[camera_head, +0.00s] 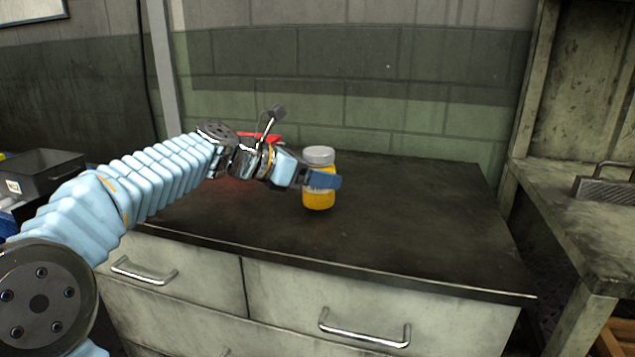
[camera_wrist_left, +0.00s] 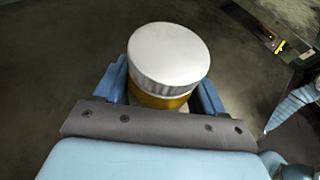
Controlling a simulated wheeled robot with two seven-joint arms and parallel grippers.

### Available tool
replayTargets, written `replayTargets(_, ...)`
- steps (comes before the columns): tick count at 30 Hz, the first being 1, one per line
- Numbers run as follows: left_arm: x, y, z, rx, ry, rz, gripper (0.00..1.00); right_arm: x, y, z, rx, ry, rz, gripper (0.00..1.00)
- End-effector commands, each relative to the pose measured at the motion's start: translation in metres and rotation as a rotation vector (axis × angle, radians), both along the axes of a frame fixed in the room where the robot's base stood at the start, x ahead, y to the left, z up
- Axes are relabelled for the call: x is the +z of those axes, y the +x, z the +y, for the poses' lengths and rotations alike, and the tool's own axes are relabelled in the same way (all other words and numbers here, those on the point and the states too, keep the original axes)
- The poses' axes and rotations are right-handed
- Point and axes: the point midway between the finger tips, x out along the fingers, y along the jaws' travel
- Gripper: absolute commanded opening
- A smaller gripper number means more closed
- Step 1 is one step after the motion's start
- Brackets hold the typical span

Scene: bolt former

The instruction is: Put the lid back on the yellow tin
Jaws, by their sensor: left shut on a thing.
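The yellow tin (camera_head: 318,199) is a small amber-yellow jar near the middle of the dark cabinet top in the head view. A pale grey-white lid (camera_head: 319,155) sits on its mouth; it also shows from above in the left wrist view (camera_wrist_left: 168,55). My left gripper (camera_head: 322,181) is shut around the tin's upper body, just below the lid, with a blue finger on either side. The tin looks upright. I cannot tell whether its base touches the cabinet top or whether the lid is fully seated. My right gripper is not in view.
The cabinet top (camera_head: 420,215) is clear to the right of the tin. A red object (camera_head: 258,138) lies partly hidden behind my left arm. A side bench (camera_head: 580,215) with a metal item (camera_head: 605,190) stands at right, and a dark bin (camera_head: 40,172) at left.

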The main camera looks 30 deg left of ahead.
Motion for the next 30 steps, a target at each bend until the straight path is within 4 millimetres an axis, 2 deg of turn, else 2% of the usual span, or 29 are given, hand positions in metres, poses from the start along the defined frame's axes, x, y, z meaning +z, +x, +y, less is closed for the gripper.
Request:
replayTargets(3, -0.0110, -0.0005, -0.0001, 0.001, 0.000, -0.003, 0.00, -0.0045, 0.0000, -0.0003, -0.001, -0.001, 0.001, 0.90)
replayTargets(15, -0.0151, -0.0006, 0.0001, 0.001, 0.000, -0.003, 0.00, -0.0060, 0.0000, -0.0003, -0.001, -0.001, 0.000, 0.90)
replayTargets(16, -0.0147, -0.0006, 0.0001, 0.001, 0.000, -0.002, 0.74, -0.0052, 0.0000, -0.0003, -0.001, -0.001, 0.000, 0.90)
replayTargets(20, -0.0146, -0.0005, 0.0000, 0.001, 0.000, -0.002, 0.94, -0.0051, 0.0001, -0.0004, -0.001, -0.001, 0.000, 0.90)
replayTargets(30, -0.0105, -0.0004, 0.0000, 0.000, 0.001, -0.003, 0.95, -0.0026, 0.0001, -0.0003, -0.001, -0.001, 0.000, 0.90)
